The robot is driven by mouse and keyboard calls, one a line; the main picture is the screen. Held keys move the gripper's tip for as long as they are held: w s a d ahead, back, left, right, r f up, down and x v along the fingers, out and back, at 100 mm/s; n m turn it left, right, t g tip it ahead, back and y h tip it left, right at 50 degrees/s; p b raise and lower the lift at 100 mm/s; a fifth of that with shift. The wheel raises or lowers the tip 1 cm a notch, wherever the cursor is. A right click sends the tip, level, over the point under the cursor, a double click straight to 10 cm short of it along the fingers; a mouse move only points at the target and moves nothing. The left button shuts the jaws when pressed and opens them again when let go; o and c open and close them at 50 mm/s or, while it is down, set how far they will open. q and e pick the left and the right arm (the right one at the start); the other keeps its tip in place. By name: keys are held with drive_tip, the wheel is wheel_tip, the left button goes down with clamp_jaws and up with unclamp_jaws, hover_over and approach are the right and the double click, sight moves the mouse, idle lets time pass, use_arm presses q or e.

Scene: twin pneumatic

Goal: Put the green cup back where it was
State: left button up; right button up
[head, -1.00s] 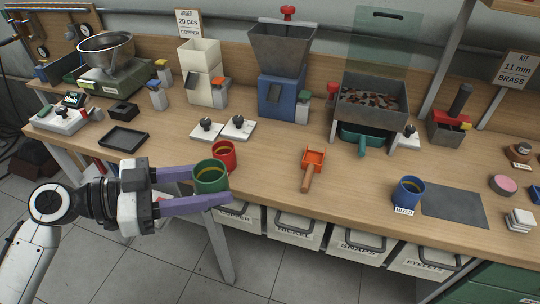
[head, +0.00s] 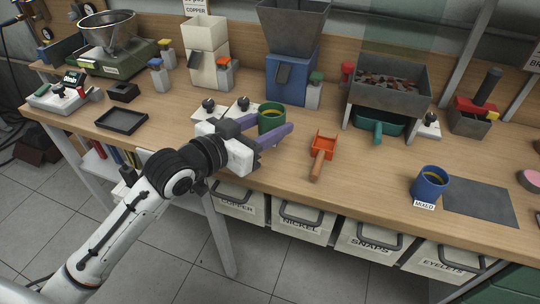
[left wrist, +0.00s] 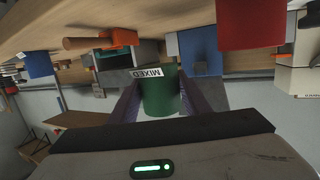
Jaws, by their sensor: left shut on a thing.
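The green cup (head: 271,117) is between the purple fingers of my left gripper (head: 270,134), which is shut on it. The cup is upright, near the two white pads with black knobs, in front of the blue hopper machine. I cannot tell if it touches the bench. In the left wrist view, which is upside down, the green cup (left wrist: 160,97) shows a MIXED label between the fingers. The red cup (left wrist: 250,24) shows near the gripper there; in the head view it is hidden behind my arm. My right gripper is not in view.
An orange scoop (head: 322,146) lies right of the gripper. A blue cup (head: 430,182) with a MIXED label stands beside a dark grey mat (head: 480,203). A black tray (head: 121,121) is at left. The white pads (head: 208,108) sit just behind my gripper. Bench between scoop and blue cup is clear.

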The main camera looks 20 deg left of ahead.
sight(269, 159)
use_arm(q)
wheel_tip(269, 159, down, 7)
drive_tip(key=shift+f+b, duration=0.2)
drive_tip(key=shift+b, duration=0.2)
drive_tip(key=o, duration=1.1)
drive_tip(key=v, duration=1.2)
